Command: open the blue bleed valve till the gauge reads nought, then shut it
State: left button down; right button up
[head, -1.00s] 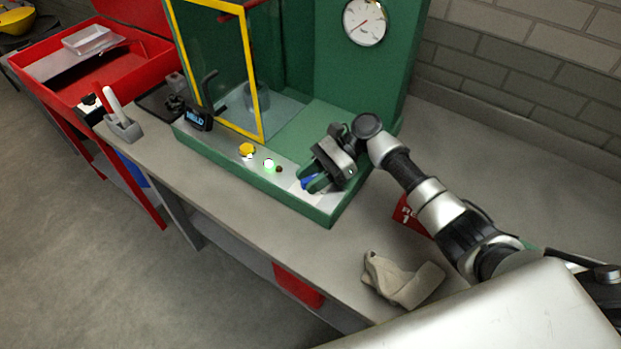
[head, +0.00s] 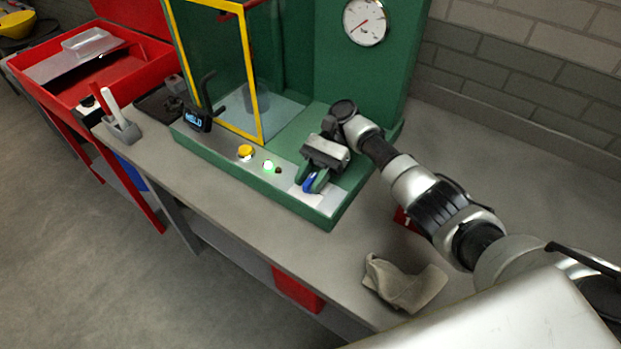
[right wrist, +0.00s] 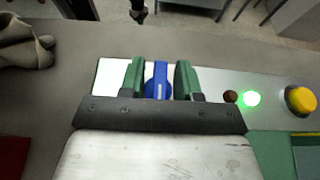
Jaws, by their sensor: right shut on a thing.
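The blue bleed valve (head: 309,184) is on the front ledge of the green machine, at its right end, over a pale plate. My right gripper (head: 312,183) is shut on its blue handle. In the right wrist view the handle (right wrist: 160,82) stands upright in the picture between the two green fingers (right wrist: 160,80). The round white gauge (head: 365,22) is on the green panel above. Its thin red needle points to the lower left; the figures are too small to read. My left gripper is not in view.
Left of the valve are a small dark red lamp (right wrist: 230,96), a lit green lamp (head: 269,166) and a yellow button (head: 245,152). A yellow-framed guard door (head: 249,75) stands behind them. A beige cloth or glove (head: 403,284) lies on the bench at front right.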

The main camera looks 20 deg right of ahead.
aim_at(314, 174)
jog(key=o, duration=0.6)
jog(key=b+v, duration=0.1)
jog(key=v, duration=0.4)
jog(key=shift+w+d+b, duration=0.15)
jog(key=shift+b, duration=0.2)
jog(key=shift+b+v, duration=0.4)
jog(key=shift+v, duration=0.65)
jog(key=shift+r, duration=0.1)
